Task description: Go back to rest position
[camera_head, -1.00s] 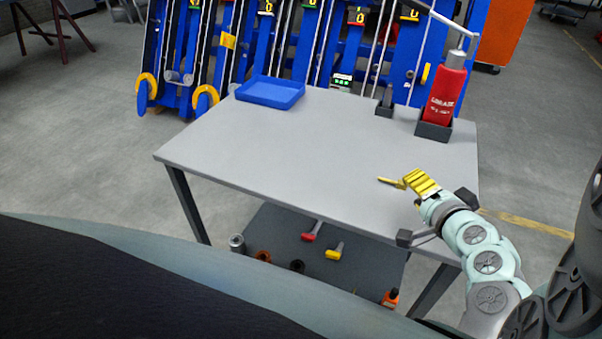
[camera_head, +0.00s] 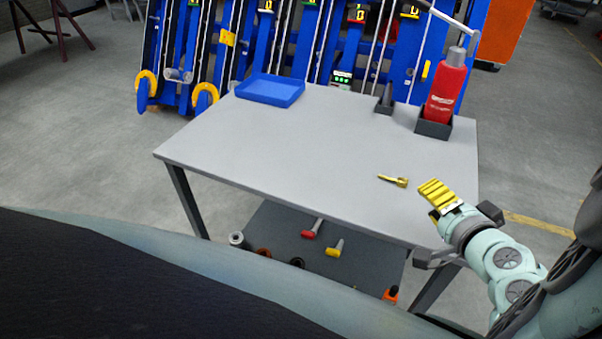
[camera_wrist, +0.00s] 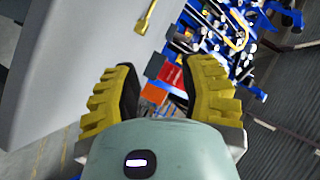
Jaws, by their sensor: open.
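My gripper (camera_head: 436,193) has yellow ribbed fingers and is at the right edge of the grey table (camera_head: 300,150). In the wrist view my gripper (camera_wrist: 165,85) shows its two fingers apart with nothing between them. A small gold-coloured part (camera_head: 394,181) lies on the tabletop, just left of the fingers and apart from them. This part also shows in the wrist view (camera_wrist: 145,19), beyond the fingers.
A blue tray (camera_head: 270,91), a red grease bottle (camera_head: 444,95) in a dark holder (camera_head: 433,128) and a small dark holder (camera_head: 384,106) stand on the table's far side. A lower shelf (camera_head: 280,225) holds tools. Blue machinery (camera_head: 330,45) stands behind.

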